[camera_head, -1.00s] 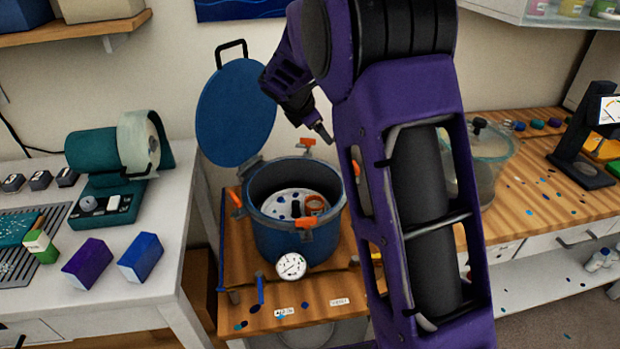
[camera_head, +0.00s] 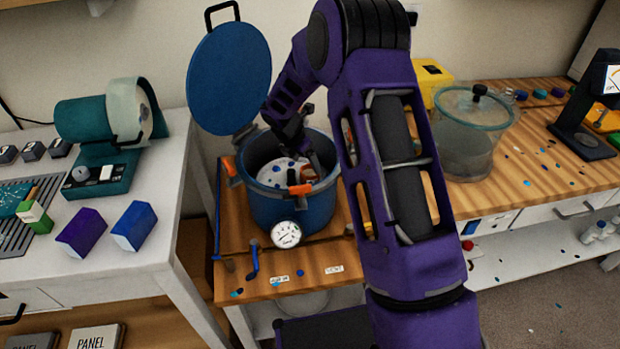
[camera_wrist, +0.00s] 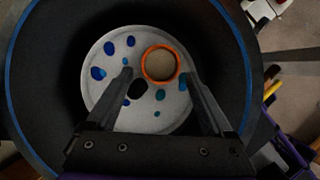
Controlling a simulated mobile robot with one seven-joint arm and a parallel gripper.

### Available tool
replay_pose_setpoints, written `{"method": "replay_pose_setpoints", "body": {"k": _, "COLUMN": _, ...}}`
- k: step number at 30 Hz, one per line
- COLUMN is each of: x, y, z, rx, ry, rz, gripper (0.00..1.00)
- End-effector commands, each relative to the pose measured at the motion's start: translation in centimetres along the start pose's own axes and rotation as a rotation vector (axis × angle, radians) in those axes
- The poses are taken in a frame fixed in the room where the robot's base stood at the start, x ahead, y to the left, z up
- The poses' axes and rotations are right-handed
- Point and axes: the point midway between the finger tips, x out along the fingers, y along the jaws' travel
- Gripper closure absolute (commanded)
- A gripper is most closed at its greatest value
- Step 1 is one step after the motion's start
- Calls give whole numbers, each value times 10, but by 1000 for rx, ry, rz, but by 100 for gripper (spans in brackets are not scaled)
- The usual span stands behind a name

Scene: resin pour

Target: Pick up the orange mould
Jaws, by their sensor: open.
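The orange mould (camera_wrist: 146,75) is a round ring with a pale inside. It lies on the spotted light plate (camera_wrist: 103,91) inside the blue pressure pot (camera_head: 294,212). In the wrist view my gripper (camera_wrist: 157,76) is open, with one finger on each side of the mould's near part and nothing held. I cannot tell the height of the fingertips above the plate. In the head view my gripper (camera_head: 312,170) reaches down into the pot, and the mould is not clearly seen there.
The pot's wall surrounds my gripper closely, with orange clamps (camera_head: 300,189) on its rim. Its blue lid (camera_head: 229,78) stands open behind left. A pressure gauge (camera_head: 286,234) sticks out in front. A clear lidded vessel (camera_head: 470,135) stands on the right bench.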

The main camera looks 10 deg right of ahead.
Motion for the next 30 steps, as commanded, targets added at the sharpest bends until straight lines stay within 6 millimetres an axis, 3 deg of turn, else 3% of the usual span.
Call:
{"method": "replay_pose_setpoints", "body": {"k": 7, "x": 19, "y": -1, "z": 0, "rx": 0, "ry": 0, "rz": -1, "gripper": 14}}
{"method": "replay_pose_setpoints", "body": {"k": 15, "x": 56, "y": -1, "z": -1, "rx": 1, "ry": -1, "rz": 0, "gripper": 14}}
{"method": "replay_pose_setpoints", "body": {"k": 24, "x": 61, "y": -1, "z": 0, "rx": 0, "ry": -2, "rz": 1, "gripper": 14}}
{"method": "replay_pose_setpoints", "body": {"k": 30, "x": 61, "y": -1, "z": -1, "rx": 0, "ry": -1, "rz": 1, "gripper": 50}}
